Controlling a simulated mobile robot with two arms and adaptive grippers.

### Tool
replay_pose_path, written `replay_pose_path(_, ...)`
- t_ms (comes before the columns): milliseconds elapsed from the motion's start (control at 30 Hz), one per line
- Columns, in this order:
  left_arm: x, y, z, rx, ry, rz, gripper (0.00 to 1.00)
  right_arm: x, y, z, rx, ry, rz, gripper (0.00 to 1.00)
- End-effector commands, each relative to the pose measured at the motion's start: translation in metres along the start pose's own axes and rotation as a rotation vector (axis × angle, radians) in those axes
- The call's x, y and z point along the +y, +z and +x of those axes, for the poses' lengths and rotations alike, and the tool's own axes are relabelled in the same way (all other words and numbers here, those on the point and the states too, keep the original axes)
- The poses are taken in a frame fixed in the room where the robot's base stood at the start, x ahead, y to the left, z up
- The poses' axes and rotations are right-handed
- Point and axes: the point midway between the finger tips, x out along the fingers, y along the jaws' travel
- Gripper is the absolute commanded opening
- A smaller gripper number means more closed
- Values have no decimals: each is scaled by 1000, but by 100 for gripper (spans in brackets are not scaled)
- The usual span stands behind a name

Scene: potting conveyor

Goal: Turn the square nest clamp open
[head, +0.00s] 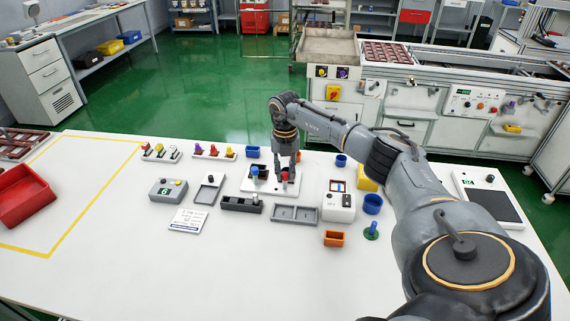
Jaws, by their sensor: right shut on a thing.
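A light fixture plate (249,186) lies on the white table near its far edge. It carries a blue part with a dark top (255,172) on its left and a red part (293,190) on its right. My right gripper (288,177) reaches down from above onto the red part, which I take as the square nest clamp. Its fingers are shut on this clamp and hide much of it, so its turn angle cannot be told. My left gripper is not in view.
Coloured plugs in racks (213,152) stand behind left. A red tray (25,195) is far left. The table's front middle is clear.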

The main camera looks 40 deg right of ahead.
Motion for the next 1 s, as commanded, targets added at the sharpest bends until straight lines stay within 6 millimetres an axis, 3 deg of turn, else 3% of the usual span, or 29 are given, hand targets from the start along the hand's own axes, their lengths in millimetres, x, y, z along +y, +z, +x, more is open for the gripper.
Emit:
replay_pose_path(467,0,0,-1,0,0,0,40,0,2,-2,-6,3,16,0)
replay_pose_path(500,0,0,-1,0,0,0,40,0,2,-2,-6,3,15,26)
replay_pose_path(600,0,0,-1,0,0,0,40,0,2,-2,-5,3,15,45)
replay_pose_path(1000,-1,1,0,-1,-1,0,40,0,1,-8,-4,2,13,45)
